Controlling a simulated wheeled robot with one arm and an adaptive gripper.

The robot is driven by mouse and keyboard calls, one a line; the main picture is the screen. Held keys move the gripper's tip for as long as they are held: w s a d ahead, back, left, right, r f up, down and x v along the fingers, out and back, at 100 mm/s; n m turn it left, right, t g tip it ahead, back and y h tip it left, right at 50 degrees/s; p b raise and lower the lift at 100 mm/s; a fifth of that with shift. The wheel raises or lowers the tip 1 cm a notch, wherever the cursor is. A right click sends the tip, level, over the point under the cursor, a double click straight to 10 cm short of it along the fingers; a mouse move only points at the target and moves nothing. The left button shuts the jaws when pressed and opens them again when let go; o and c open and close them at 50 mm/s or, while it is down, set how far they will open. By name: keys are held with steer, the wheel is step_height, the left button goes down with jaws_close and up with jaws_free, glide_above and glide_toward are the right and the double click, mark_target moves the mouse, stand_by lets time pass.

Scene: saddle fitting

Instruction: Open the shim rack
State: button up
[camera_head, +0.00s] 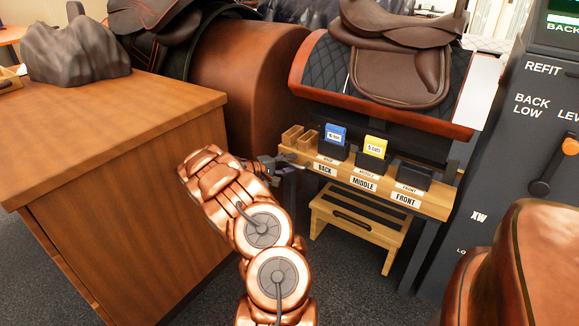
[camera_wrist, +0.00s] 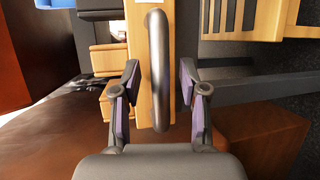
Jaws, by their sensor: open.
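The shim rack (camera_head: 433,208) is a light wooden shelf below the saddle stand, labelled BACK, MIDDLE and FRONT. A blue shim (camera_head: 335,135) stands in the BACK holder and a yellow shim (camera_head: 375,146) in the MIDDLE one. No coloured shim shows in the dark FRONT holder (camera_head: 412,177). My gripper (camera_head: 291,163) is at the rack's left end. In the wrist view, a grey metal bar handle (camera_wrist: 158,45) runs along a wooden face. My open gripper (camera_wrist: 159,85) has one purple-padded finger on each side of the handle, with visible gaps.
A wooden step (camera_head: 340,235) is under the rack. A brown saddle (camera_head: 400,55) sits above it. A dark panel with levers (camera_head: 500,150) stands at right.

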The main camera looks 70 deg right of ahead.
steer(key=shift+s+d, duration=0.1)
steer(key=shift+d, duration=0.05)
jaws_close()
stand_by(0.4)
